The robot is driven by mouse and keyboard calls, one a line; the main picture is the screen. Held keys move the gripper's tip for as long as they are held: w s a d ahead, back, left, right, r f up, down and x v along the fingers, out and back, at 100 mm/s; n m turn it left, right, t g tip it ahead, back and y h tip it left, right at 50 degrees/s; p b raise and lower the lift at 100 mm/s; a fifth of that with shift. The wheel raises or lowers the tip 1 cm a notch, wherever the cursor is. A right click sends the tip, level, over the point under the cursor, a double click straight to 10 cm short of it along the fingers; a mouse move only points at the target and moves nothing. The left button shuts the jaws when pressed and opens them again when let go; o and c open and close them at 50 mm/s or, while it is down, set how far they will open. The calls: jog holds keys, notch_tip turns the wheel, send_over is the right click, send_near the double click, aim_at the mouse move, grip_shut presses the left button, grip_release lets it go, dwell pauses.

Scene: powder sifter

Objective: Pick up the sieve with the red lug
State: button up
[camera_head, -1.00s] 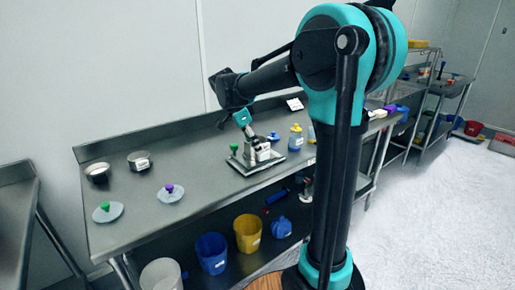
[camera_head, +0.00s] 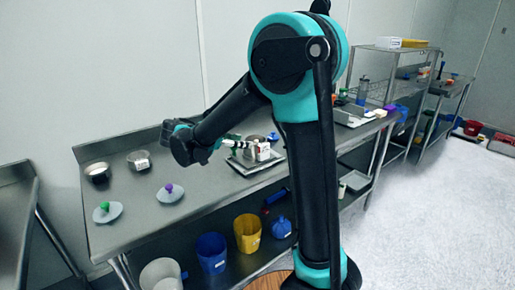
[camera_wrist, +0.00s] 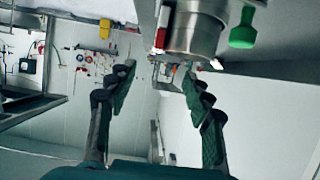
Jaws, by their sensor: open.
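In the wrist view a shiny metal cylinder (camera_wrist: 193,35) stands out at the top, with a small red lug (camera_wrist: 161,38) at its left side; it looks like the sieve. A green knob (camera_wrist: 243,32) is to its right. My gripper (camera_wrist: 157,84) is open and empty, its two dark fingers apart. The cylinder is beyond the fingertips and toward the right finger, not between them. In the head view the sifter stand (camera_head: 262,152) sits on a tray on the steel bench, and my wrist is just left of it. The sieve and fingertips cannot be made out clearly there.
On the bench (camera_head: 130,230) to the left are two round containers (camera_head: 97,172) (camera_head: 139,160) and two lids, one with a green knob (camera_head: 105,211), one with a purple knob (camera_head: 170,191). Several buckets (camera_head: 247,232) are on the lower shelf. The bench between lids and stand is clear.

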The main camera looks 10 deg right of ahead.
aim_at(263, 144)
jog(key=x, duration=0.6)
jog(key=shift+w+d+f, duration=0.1)
jog(key=shift+f, duration=0.05)
jog(key=shift+f+x, duration=0.15)
jog(key=shift+x, duration=1.2)
jog(key=shift+f+x, duration=0.15)
jog(key=shift+x, duration=1.25)
grip_shut()
